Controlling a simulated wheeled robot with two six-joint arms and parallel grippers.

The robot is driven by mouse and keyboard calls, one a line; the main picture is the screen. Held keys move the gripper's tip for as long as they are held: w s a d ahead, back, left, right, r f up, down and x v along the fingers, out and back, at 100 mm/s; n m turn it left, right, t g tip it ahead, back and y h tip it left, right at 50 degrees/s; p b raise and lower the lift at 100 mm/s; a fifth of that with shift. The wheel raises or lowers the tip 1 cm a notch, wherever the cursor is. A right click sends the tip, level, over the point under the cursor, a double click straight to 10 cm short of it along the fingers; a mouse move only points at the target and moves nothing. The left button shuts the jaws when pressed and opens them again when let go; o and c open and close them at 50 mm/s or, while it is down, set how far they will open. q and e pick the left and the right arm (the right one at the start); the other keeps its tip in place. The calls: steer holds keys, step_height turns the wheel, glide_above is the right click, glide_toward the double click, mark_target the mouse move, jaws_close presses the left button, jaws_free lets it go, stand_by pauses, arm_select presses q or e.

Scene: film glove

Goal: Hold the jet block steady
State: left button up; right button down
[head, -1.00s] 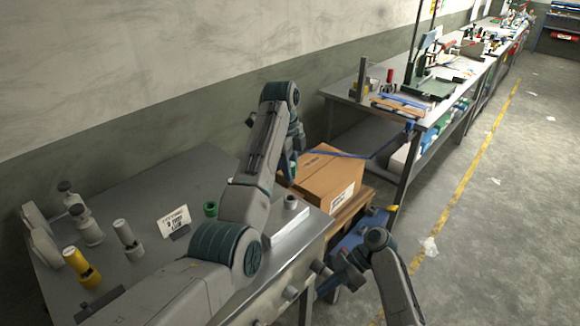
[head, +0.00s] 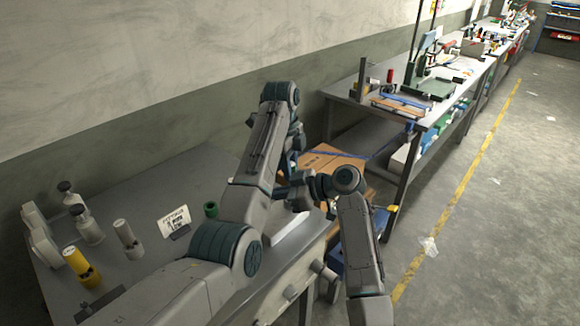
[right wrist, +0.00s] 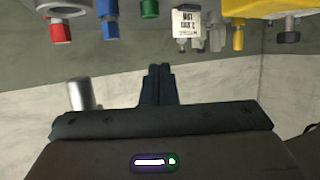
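A pale, flat block (head: 290,228) lies at the right edge of the grey bench, partly covered by my arms; I take it to be the jet block, but cannot be sure. My left arm arches over the bench, and its gripper is hidden behind its own links. My right arm reaches in from the lower right, its wrist above and beside the block. In the right wrist view my right gripper's dark fingers (right wrist: 157,72) lie together with nothing seen between them. Whether either gripper touches the block is hidden.
On the bench (head: 150,185) stand a small sign (head: 175,222), a green cup (head: 211,210), a yellow bottle (head: 80,266) and grey bottles. A cardboard box (head: 335,162) sits just beyond. A silver cylinder (right wrist: 82,94) is left of the fingers in the wrist view.

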mark_target(276, 220)
steer(key=shift+f, duration=1.85)
steer(key=shift+f, duration=0.5)
stand_by(0.6)
steer(key=shift+f, duration=0.35)
steer(key=shift+f, duration=0.35)
steer(key=shift+f, duration=0.8)
